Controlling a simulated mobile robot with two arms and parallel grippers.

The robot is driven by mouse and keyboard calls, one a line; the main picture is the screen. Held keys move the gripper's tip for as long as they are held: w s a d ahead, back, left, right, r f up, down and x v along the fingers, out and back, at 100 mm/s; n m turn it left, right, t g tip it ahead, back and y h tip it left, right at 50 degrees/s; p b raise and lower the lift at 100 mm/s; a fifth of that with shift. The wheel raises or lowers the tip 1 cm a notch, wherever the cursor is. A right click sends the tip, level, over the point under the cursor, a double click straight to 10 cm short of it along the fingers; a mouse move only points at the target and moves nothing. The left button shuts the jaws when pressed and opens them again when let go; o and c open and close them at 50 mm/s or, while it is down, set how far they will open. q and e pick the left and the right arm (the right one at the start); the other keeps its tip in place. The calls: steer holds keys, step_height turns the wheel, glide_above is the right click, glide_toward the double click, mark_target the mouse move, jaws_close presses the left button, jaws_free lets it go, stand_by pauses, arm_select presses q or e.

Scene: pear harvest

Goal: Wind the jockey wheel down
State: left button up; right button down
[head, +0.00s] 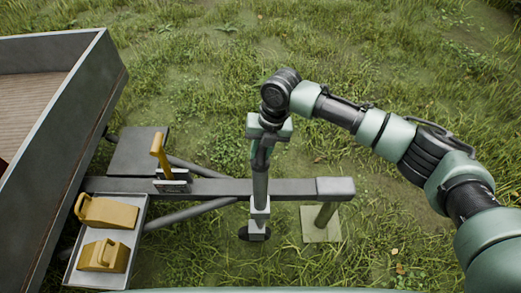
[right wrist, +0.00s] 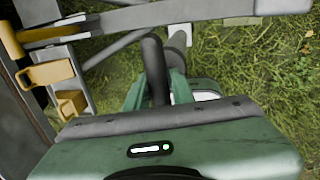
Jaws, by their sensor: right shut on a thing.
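The jockey wheel's grey post (head: 260,188) stands upright through a clamp on the trailer drawbar (head: 225,187). Its dark wheel (head: 254,234) shows low by the grass; whether it touches the ground I cannot tell. My right gripper (head: 265,150) is at the top of the post, pointing down. It is shut on the dark winding handle (right wrist: 154,65), which shows between the green fingers (right wrist: 157,95) in the right wrist view. In the head view, my gripper hides most of the handle. My left gripper is not in view.
The trailer body (head: 75,110) stands at the left. A yellow lever (head: 160,152) rises from the drawbar, and yellow chocks (head: 106,213) lie in a grey tray (head: 140,222). The coupling (head: 335,188) is above a post on a pale pad (head: 312,226). Grass lies open beyond.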

steer(key=m+p, duration=0.2)
steer(key=p, duration=0.1)
steer(key=m+p, duration=0.1)
steer(key=m, duration=0.1)
steer(key=shift+s+a+r+t, duration=0.1)
steer(key=shift+r+t, duration=0.15)
steer(key=shift+t, duration=0.05)
steer(key=m+p, duration=0.4)
steer(key=shift+a+m+t+h, duration=0.1)
steer(key=shift+m+t+h, duration=0.2)
steer(key=shift+m+t, duration=0.1)
steer(key=m+p, duration=0.4)
steer(key=m, duration=0.1)
steer(key=shift+t+h, duration=0.3)
steer(key=shift+h, duration=0.1)
steer(key=shift+w+f+m+h+p, duration=0.1)
steer(key=shift+w+m+h+p, duration=0.1)
steer(key=shift+m+p, duration=0.75)
steer(key=shift+w+f+m+h+p, duration=0.15)
steer(key=shift+m+p, duration=0.25)
steer(key=shift+m, duration=0.95)
steer(key=shift+s, duration=0.1)
steer(key=c, duration=1.2)
jaws_free()
